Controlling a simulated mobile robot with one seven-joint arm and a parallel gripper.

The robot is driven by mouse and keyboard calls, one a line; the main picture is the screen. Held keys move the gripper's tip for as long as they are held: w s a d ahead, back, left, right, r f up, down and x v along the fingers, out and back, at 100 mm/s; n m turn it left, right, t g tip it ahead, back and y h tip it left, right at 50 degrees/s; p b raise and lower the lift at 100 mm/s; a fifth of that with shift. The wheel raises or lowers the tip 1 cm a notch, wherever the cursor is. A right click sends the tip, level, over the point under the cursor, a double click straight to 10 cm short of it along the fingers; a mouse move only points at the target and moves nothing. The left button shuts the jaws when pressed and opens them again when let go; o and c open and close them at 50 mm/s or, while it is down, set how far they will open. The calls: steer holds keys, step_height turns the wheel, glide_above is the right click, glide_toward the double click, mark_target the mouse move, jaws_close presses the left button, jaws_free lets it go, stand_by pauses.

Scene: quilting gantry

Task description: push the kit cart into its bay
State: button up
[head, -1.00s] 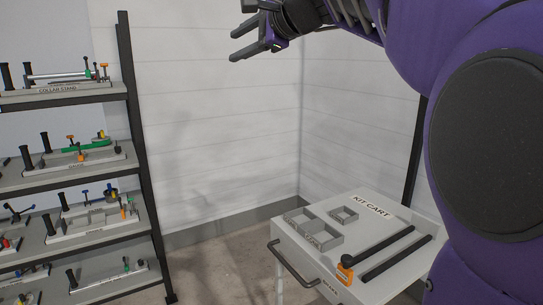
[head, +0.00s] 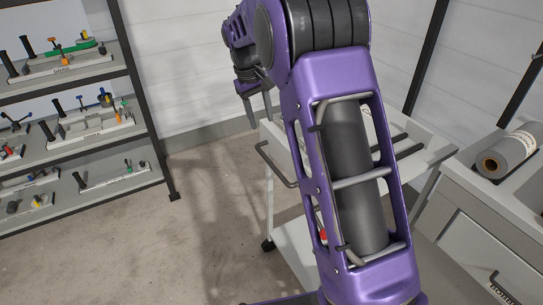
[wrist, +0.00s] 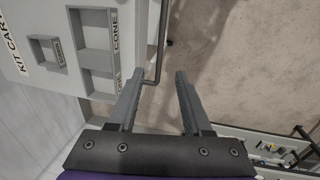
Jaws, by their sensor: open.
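The kit cart (head: 436,152) is light grey and stands at the right of the head view, largely hidden behind my arm. Its dark bar handle (head: 274,164) sticks out on its left side. My gripper (head: 260,112) points down near the handle's far end. In the wrist view, the cart's top (wrist: 96,25) shows trays and part of the KIT CART label. There the handle (wrist: 160,45) runs down to a bend between the fingertips of my open gripper (wrist: 160,76). I cannot tell how far the fingers are from the bar in depth. No bay is clearly recognisable.
A shelf rack (head: 88,120) with several fixtures stands at the left. A grey drawer cabinet (head: 475,225) with a dark roll (head: 507,155) stands right of the cart. The floor (head: 185,235) between rack and cart is clear.

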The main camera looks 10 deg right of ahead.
mark_target(272, 164)
steer(key=d+f+b, duration=0.1)
steer(key=f, duration=0.4)
steer(key=d+f, duration=0.1)
steer(key=f, duration=0.5)
steer(key=w+d+f+b, duration=0.1)
steer(key=f, duration=0.5)
steer(key=shift+b, duration=0.3)
jaws_close()
stand_by(0.6)
